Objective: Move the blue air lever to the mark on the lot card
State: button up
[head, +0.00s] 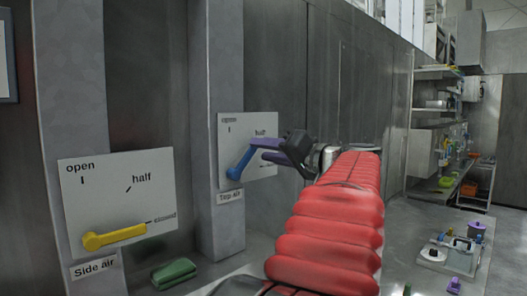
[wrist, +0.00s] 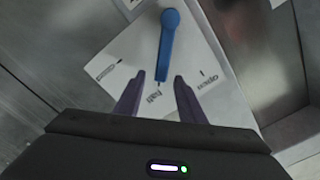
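The blue air lever (head: 240,163) is on the white "Top air" plate (head: 224,140). In the wrist view the blue lever (wrist: 169,40) runs from its round pivot down toward the "half" label, its end close to that mark. My gripper (head: 262,149) is at the lever's free end in the head view. In the wrist view my gripper (wrist: 159,77) is open, its two purple fingertips on either side of the lever's end, with gaps showing. No readable lot card is in view.
A "Side air" plate (head: 140,195) with a yellow lever (head: 114,236) at its closed mark is at left. A green object (head: 174,273) lies below. A framed panel (head: 5,60) is cut off at the left edge. Shelves (head: 440,110) and a tray (head: 450,254) are at right.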

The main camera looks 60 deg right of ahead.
jog(key=v, duration=1.2)
jog(key=shift+s, duration=0.2)
